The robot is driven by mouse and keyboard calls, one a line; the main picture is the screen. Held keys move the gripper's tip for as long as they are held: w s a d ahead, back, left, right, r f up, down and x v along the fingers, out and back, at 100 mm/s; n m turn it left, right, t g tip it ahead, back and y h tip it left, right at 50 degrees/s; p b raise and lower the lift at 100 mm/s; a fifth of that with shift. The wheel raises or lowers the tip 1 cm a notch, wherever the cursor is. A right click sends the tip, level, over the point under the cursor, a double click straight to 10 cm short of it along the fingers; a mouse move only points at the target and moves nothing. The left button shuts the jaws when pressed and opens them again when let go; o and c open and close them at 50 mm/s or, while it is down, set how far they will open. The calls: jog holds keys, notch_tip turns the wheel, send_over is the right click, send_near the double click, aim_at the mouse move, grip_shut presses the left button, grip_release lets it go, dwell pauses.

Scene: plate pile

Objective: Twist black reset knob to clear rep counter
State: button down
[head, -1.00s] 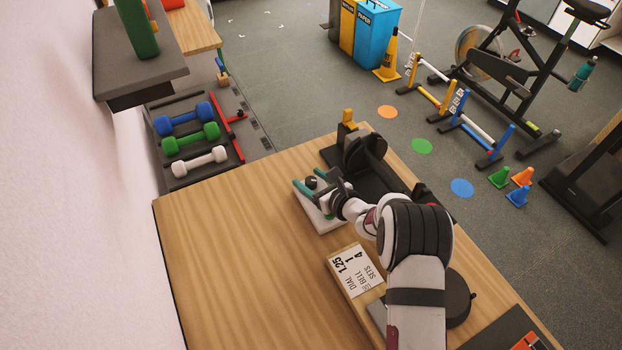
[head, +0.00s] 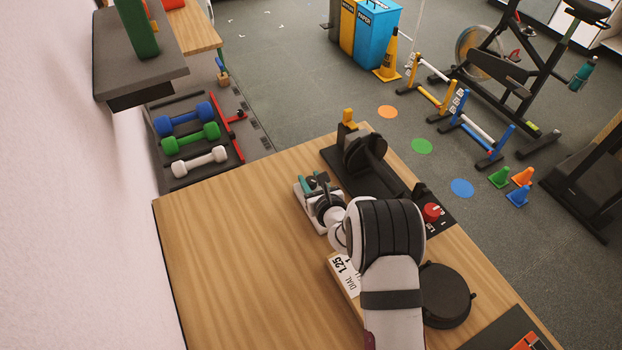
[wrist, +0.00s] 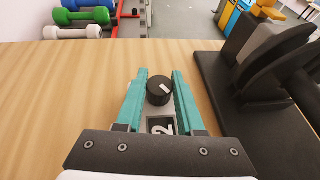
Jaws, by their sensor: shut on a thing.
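The black reset knob (wrist: 158,92), round with a white mark on top, sits on the pale counter box (wrist: 148,108). A window on the box shows a "2" (wrist: 162,127), partly hidden by my gripper body. My gripper (wrist: 160,76) has its two teal fingers on either side of the knob and is shut on it. In the head view the box (head: 301,200) lies near the far edge of the wooden table, with my gripper (head: 314,184) over it, hiding much of the box and knob.
A black machine (head: 366,180) with a red knob (head: 432,211) stands just right of the box. A card with print (head: 345,276) and a round black disc (head: 446,296) lie nearer. The left part of the wooden table (head: 230,250) is clear.

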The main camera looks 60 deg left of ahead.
jog(key=shift+m+t, duration=0.6)
jog(key=shift+t, duration=0.1)
jog(key=c, duration=0.5)
grip_release()
jog(key=v, duration=1.5)
jog(key=shift+s+d+r, duration=0.1)
jog(key=shift+d+r, duration=0.2)
jog(key=shift+r, duration=0.05)
